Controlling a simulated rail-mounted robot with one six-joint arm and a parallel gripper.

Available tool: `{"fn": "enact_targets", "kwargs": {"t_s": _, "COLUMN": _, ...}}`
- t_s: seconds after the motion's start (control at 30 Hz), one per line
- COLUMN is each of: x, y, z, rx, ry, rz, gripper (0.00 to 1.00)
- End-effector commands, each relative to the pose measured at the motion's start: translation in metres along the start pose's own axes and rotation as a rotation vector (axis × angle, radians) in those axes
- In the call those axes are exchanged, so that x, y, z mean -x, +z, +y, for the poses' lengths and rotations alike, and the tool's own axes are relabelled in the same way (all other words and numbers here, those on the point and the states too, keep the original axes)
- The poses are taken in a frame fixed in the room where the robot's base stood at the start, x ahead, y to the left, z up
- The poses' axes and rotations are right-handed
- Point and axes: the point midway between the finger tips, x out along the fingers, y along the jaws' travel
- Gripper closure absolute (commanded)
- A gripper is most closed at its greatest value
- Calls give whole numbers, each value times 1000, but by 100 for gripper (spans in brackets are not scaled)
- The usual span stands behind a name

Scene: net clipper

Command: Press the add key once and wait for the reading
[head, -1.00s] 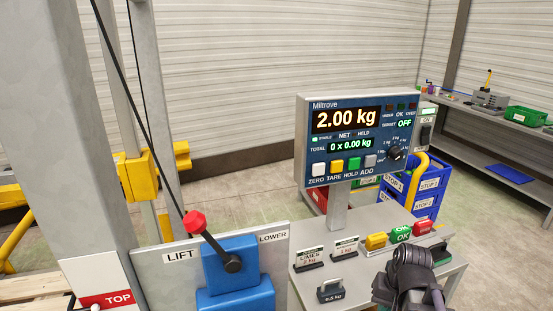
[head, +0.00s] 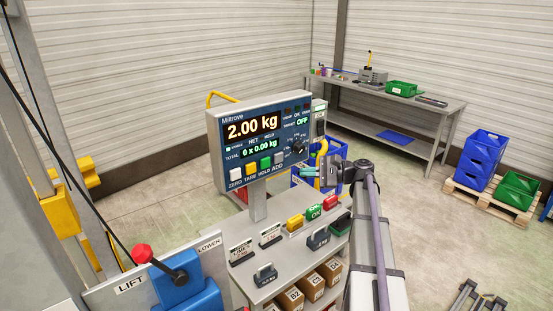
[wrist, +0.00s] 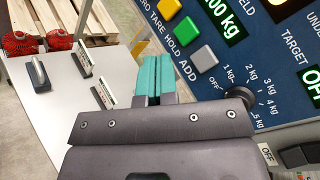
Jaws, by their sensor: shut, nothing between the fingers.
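The weighing indicator (head: 222,135) stands on a post above the bench and reads 2.00 kg, with TOTAL 0 x 0.00 kg. Its grey add key (head: 279,158) is the rightmost of the row, beside the green hold key (head: 265,163). In the wrist view the grey add key (wrist: 204,58) is right of the fingertips, with the word ADD beside it. My gripper (head: 308,172) is shut and empty, its teal fingertips (wrist: 153,76) close together. It is right of and a little below the add key in the head view, apart from it.
A round selector knob (head: 298,145) sits right of the keys, close to my gripper. Below are yellow, green and red buttons (head: 314,211), small weights (head: 265,273) and signs on the bench. A blue lift lever box (head: 178,290) stands at front left.

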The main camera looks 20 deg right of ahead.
Motion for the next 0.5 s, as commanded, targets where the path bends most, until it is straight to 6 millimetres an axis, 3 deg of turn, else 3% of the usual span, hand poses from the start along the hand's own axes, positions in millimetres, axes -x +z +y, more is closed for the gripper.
{"fn": "enact_targets", "kwargs": {"t_s": 0.27, "x": -3, "y": -2, "z": -2, "rx": 1, "ry": 2, "rz": 0, "gripper": 100}}
{"fn": "enact_targets", "kwargs": {"t_s": 0.5, "x": -21, "y": -16, "z": -15, "rx": 2, "ry": 3, "rz": 0, "gripper": 100}}
